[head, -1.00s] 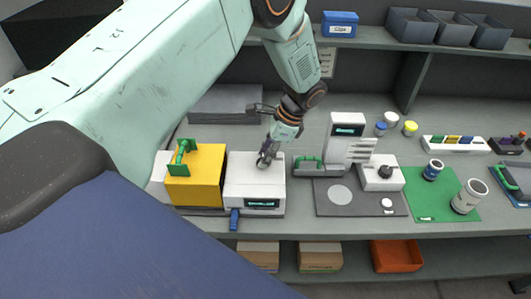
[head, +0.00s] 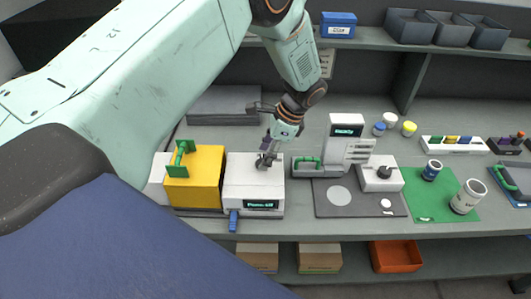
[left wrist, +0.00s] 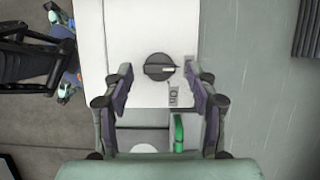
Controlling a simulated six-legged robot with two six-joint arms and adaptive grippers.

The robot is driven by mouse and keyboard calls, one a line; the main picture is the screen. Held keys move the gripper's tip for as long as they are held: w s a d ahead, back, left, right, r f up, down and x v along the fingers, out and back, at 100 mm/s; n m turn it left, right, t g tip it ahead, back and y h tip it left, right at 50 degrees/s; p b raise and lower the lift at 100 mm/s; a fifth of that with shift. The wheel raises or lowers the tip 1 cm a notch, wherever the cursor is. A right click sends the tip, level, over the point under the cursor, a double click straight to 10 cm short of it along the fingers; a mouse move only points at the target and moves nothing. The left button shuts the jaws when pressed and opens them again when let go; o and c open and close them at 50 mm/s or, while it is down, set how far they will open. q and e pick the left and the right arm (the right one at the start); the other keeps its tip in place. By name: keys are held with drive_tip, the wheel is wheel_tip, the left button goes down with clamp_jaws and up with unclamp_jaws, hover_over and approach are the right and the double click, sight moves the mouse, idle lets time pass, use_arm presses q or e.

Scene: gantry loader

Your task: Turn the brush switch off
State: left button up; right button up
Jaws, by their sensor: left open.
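A dark round switch knob (left wrist: 159,67) with a pale pointer mark sits on top of the white box in the left wrist view. The pointer faces right, and an "On" label is at its lower right. I cannot read which device the switch names. I do not see my right gripper.
A yellow box (head: 194,178) with a green handle stands left of the white box. A shelf runs behind.

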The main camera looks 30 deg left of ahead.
use_arm(q)
drive_tip(key=v, duration=1.1)
drive_tip(key=shift+d+r, duration=0.2)
drive_tip(key=shift+d, duration=0.05)
drive_tip(key=shift+f, duration=0.1)
